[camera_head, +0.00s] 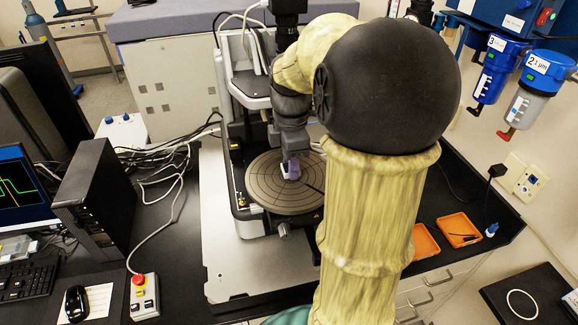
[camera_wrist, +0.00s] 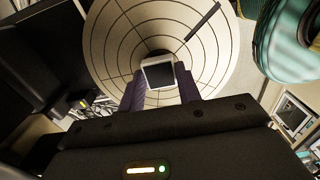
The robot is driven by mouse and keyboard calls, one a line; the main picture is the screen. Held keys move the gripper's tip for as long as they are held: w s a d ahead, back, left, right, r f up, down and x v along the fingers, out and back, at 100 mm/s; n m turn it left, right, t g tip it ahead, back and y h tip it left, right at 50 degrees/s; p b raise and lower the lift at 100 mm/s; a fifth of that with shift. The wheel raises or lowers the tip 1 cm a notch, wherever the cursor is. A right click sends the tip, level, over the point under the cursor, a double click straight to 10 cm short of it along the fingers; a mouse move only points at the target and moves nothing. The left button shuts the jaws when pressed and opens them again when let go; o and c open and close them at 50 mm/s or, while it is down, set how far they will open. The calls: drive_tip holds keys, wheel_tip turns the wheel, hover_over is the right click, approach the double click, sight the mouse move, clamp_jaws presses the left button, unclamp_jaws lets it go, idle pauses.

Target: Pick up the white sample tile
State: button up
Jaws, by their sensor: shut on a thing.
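The white sample tile (camera_wrist: 159,74) is a small square with a white rim and a darker face in the wrist view. It lies between the tips of my gripper's two purple fingers (camera_wrist: 160,88), near the middle of the round stage. In the head view my gripper (camera_head: 290,172) points down over the round stage (camera_head: 262,190), with a bit of the white tile (camera_head: 285,175) at its fingertips. The gripper is shut on the tile. I cannot tell whether the tile touches the stage or is just above it.
The profiler's frame (camera_head: 236,150) stands close behind and left of the stage. A red stop button box (camera_head: 143,296), a mouse (camera_head: 76,303) and a black computer case (camera_head: 98,200) are at left. Orange trays (camera_head: 459,230) lie at right. The grey base plate (camera_head: 240,270) in front is clear.

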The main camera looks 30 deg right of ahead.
wheel_tip(320, 180, up, 9)
drive_tip(key=b, duration=0.1)
drive_tip(key=shift+a, duration=0.15)
drive_tip(key=shift+r, duration=0.1)
idle(0.3)
drive_tip(key=o, duration=0.3)
clamp_jaws()
